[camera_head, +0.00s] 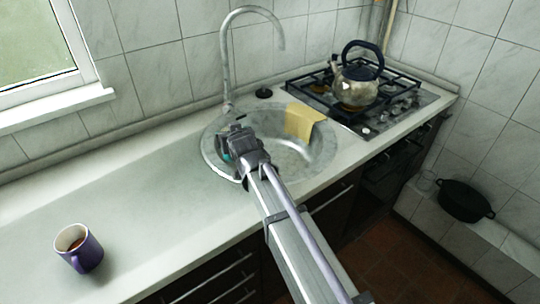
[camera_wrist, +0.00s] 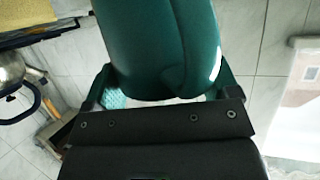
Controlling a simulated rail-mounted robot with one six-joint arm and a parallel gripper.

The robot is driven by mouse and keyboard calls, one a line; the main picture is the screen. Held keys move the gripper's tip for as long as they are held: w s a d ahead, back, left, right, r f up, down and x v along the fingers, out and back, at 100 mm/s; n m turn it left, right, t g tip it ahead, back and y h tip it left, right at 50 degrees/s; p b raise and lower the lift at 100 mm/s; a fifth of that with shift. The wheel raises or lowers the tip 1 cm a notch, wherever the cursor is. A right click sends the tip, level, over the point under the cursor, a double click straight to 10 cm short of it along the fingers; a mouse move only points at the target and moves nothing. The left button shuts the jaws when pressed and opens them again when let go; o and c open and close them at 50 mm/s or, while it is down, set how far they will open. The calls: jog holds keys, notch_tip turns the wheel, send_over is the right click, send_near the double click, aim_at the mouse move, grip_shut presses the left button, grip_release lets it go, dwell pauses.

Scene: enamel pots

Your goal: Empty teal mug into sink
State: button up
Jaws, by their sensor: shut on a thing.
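The teal mug (camera_wrist: 165,45) fills the top middle of the wrist view, between the two fingers of my gripper (camera_wrist: 163,92). In the head view only a small teal patch of the mug (camera_head: 227,156) shows beside my gripper (camera_head: 238,146), which hides the rest. My gripper is shut on the mug and holds it over the left part of the round metal sink (camera_head: 300,164). The mug's opening and contents are hidden, and I cannot tell its exact tilt.
A grey tap (camera_head: 226,70) arches behind the sink. A yellow cloth (camera_head: 303,119) hangs over the sink's back right rim. A kettle (camera_head: 356,84) stands on the hob to the right. A purple mug (camera_head: 88,255) with brown contents stands at the left front; the counter between is clear.

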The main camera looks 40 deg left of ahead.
jog(key=w+d+f+m+g+y+b, duration=0.1)
jog(key=w+d+f+m+g+b, duration=0.2)
jog(key=w+f+m+b, duration=0.1)
jog(key=shift+w+f+m+y+b, duration=0.35)
jog(key=shift+w+f+b, duration=0.2)
jog(key=shift+w, duration=0.65)
jog(key=shift+w+d+f+m+g+y+b, duration=0.25)
jog(key=shift+w+f+m+g+b, duration=0.3)
jog(key=shift+b, duration=0.25)
jog(key=shift+w+d+f+m+b, duration=0.1)
jog(key=shift+f+m+b, duration=0.45)
jog(key=shift+m+b, duration=0.25)
dwell(0.5)
jog(key=shift+w+d+r+m+g+y+b, duration=0.1)
jog(key=shift+w+r+m+g+y+b, duration=0.15)
jog(key=shift+m+g+y, duration=0.25)
jog(key=shift+w+d+r+m+g+y+b, duration=0.1)
jog(key=shift+w+m+g+y+b, duration=0.15)
jog(key=shift+m+y, duration=0.25)
dwell(1.7)
jog(key=shift+w+d+r+m+b, duration=0.1)
jog(key=shift+w+d+m+b, duration=0.3)
jog(key=shift+w+m, duration=0.45)
dwell(0.8)
